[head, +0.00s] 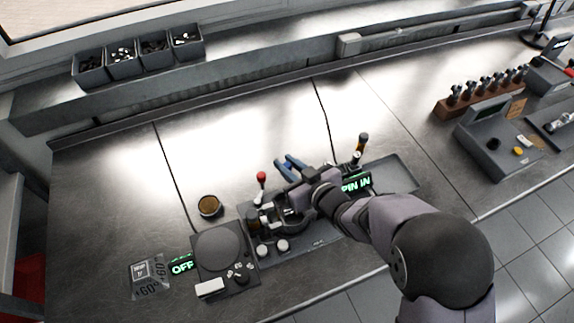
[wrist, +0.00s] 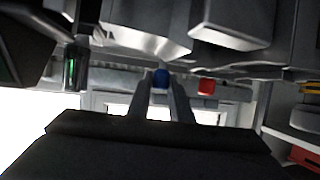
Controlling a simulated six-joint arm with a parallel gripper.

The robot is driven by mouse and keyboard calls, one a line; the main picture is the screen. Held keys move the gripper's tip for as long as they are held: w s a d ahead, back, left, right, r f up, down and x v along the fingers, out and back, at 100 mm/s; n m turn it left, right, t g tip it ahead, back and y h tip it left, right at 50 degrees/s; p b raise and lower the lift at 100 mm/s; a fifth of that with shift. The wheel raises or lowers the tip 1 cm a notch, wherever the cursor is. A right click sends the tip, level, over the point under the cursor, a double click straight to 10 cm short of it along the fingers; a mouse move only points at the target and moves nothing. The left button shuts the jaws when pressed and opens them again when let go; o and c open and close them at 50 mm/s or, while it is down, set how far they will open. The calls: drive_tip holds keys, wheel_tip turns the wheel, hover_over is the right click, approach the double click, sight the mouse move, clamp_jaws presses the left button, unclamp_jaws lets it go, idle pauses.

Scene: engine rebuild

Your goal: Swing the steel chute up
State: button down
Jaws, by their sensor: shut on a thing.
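My gripper (head: 284,161) is over the middle of the bench, above the dark machine base (head: 318,243), with its fingers toward the upper left. In the wrist view my gripper (wrist: 161,88) has its fingers close together on a small round blue knob (wrist: 161,77). A pale steel piece (wrist: 145,38), which looks like the steel chute, shows just above the knob. Whether the knob is joined to it cannot be told. My arm and gripper hide part of the machine in the head view, and I cannot make out the chute there.
A red-knobbed lever (head: 261,177) stands left of my gripper. A lit sign (head: 356,184) and an upright amber-topped post (head: 361,145) are to the right. A round plate (head: 219,250) and a small cup (head: 209,206) lie left. The bench behind is clear.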

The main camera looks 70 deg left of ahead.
drive_tip(key=shift+f+b, duration=0.15)
drive_tip(key=shift+b, duration=0.2)
drive_tip(key=m+t+b, duration=0.1)
drive_tip(key=t+b, duration=0.1)
drive_tip(key=shift+w+a+f+m+b, duration=0.1)
drive_tip(key=shift+w+a+m+b, duration=0.1)
drive_tip(key=shift+m+b, duration=0.2)
drive_tip(key=t+b, duration=0.1)
drive_tip(key=m+t+b, duration=0.1)
drive_tip(key=shift+w+a+m+b, duration=0.1)
drive_tip(key=shift+w+m+b, duration=0.15)
drive_tip(key=shift+m+b, duration=0.05)
drive_tip(key=shift+w+a+r+m+t, duration=0.1)
drive_tip(key=shift+w+r+m+t, duration=0.1)
drive_tip(key=shift+m+t, duration=0.35)
drive_tip(key=shift+w+r+m+t, duration=0.1)
drive_tip(key=shift+w+m+t, duration=0.05)
drive_tip(key=shift+m+t, duration=0.4)
drive_tip(key=shift+w+m+t+h+p, duration=0.2)
drive_tip(key=shift+m+t+h+p, duration=0.2)
drive_tip(key=shift+t, duration=0.2)
drive_tip(key=shift+w+t, duration=0.15)
drive_tip(key=shift+t, duration=0.15)
drive_tip(key=c, duration=1.6)
unclamp_jaws()
